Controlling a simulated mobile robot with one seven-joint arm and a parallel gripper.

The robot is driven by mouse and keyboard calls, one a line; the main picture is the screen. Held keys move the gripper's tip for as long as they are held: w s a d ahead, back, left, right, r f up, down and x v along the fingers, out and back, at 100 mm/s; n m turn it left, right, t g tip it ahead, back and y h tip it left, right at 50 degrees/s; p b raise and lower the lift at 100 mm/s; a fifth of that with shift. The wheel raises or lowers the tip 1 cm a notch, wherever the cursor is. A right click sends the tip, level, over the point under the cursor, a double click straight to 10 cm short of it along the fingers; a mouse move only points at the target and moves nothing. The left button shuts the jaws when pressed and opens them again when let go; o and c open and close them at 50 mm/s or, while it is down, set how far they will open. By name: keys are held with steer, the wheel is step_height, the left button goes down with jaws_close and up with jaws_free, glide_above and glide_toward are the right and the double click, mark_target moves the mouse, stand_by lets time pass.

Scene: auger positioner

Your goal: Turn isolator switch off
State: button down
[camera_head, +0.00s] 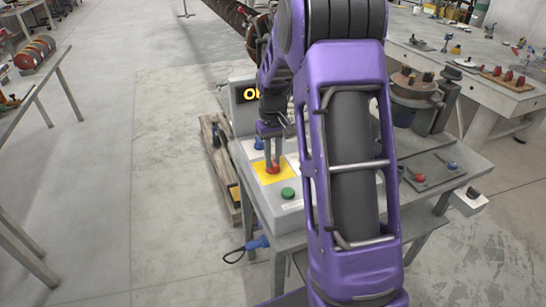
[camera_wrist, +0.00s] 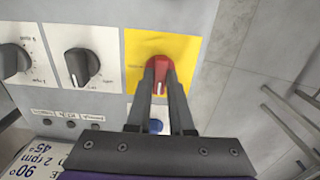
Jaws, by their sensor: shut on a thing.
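The isolator switch is a red rotary knob (camera_wrist: 160,61) on a yellow plate (camera_wrist: 187,46) in the wrist view. In the head view the red knob (camera_head: 273,169) sits on the yellow plate (camera_head: 267,179) on the sloping grey control box. My gripper (camera_wrist: 163,72) is shut on the red knob, with one finger on each side of its grip. In the head view my gripper (camera_head: 272,158) points down onto the knob.
A display (camera_head: 250,94) with yellow characters stands behind, partly hidden by my arm. Open floor lies left.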

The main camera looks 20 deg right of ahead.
mark_target(273, 161)
stand_by(0.3)
steer(key=c, duration=0.8)
jaws_free()
steer(key=shift+r, duration=0.1)
step_height(273, 161, up, 17)
steer(key=p, duration=0.2)
steer(key=shift+r, duration=0.15)
